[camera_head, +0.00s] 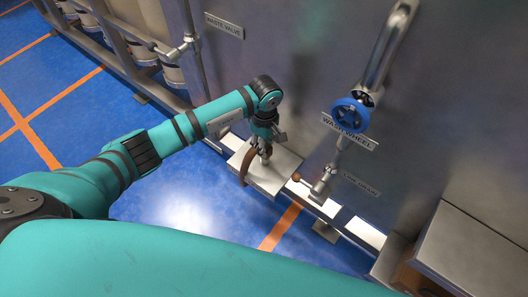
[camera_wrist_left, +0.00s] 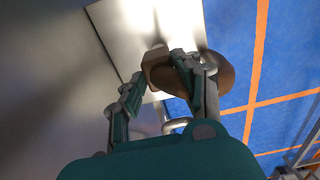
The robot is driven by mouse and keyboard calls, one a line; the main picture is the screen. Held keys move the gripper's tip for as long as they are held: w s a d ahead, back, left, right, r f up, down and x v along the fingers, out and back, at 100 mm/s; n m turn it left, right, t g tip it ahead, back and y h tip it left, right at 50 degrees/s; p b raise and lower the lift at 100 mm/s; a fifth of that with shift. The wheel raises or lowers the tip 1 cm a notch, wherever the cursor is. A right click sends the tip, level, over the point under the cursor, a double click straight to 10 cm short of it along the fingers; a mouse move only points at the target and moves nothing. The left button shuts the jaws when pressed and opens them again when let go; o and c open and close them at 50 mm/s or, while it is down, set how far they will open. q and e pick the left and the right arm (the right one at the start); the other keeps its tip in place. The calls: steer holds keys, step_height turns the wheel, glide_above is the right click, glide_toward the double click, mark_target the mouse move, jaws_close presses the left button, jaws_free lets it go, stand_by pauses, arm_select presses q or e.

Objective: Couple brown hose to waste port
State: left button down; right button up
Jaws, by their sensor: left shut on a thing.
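My left gripper (camera_head: 264,145) points down above a small pale metal ledge (camera_head: 279,179) at the foot of the steel wall. It is shut on the end of the brown hose (camera_head: 246,165), which curves down beside the ledge. In the left wrist view the left gripper (camera_wrist_left: 158,72) has its fingers around the hose's blocky end piece (camera_wrist_left: 155,60), and the brown hose (camera_wrist_left: 227,72) bends away behind the right finger. I cannot make out the waste port or whether the hose touches it. My right gripper is not in view.
A blue handwheel (camera_head: 348,115) with a sign below it and a drain valve (camera_head: 323,183) stand right of the ledge. The waste valve (camera_head: 180,50) is at upper left. A steel box (camera_head: 480,255) fills the lower right. Blue floor (camera_head: 185,205) is open in front.

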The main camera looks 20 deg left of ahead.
arm_select(q)
steer(key=shift+r+p, duration=2.05)
steer(key=shift+r, duration=1.55)
steer(key=shift+r, duration=0.3)
steer(key=w+a+r+b, duration=0.1)
steer(key=w+a+b, duration=0.1)
steer(key=a, duration=0.8)
steer(key=w+a+r+b, duration=0.2)
steer(key=a+b, duration=0.1)
steer(key=a, duration=0.7)
steer(key=shift+d, duration=0.1)
